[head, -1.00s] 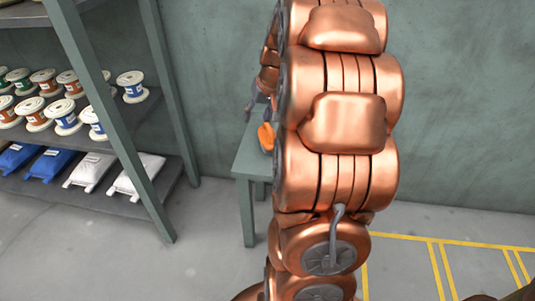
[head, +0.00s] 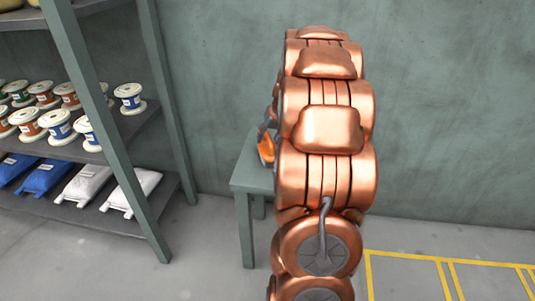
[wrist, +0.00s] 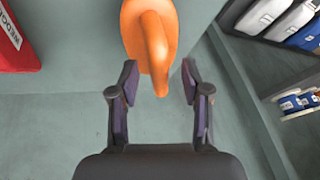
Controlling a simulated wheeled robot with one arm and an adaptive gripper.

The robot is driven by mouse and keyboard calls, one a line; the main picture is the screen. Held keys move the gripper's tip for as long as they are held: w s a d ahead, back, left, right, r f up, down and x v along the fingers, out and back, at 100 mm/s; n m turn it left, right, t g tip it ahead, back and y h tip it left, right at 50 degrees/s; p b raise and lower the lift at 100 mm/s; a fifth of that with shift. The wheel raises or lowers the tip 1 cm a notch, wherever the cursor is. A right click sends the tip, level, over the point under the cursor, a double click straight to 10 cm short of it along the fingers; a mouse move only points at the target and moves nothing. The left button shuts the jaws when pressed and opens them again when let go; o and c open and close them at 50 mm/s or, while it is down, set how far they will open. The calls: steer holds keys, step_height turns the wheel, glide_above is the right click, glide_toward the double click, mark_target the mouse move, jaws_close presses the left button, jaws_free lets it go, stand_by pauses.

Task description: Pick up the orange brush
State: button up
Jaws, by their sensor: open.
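The orange brush (wrist: 152,40) shows in the wrist view at the top middle, on the green table, with its narrow end pointing down between my fingers. My gripper (wrist: 160,85) is open, with one dark finger on each side of that end and a gap on both sides. In the head view a small part of the orange brush (head: 266,149) shows on the table (head: 246,177), just left of my copper arm. My arm hides the rest of the brush and most of the table there.
A red box (wrist: 17,40) marked with lettering lies left of the brush in the wrist view. A shelf rack (head: 106,120) with spools and white and blue bags stands left of the table. Yellow lines (head: 450,262) mark the open floor at right.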

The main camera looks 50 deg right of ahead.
steer(key=shift+x, duration=0.8)
jaws_close()
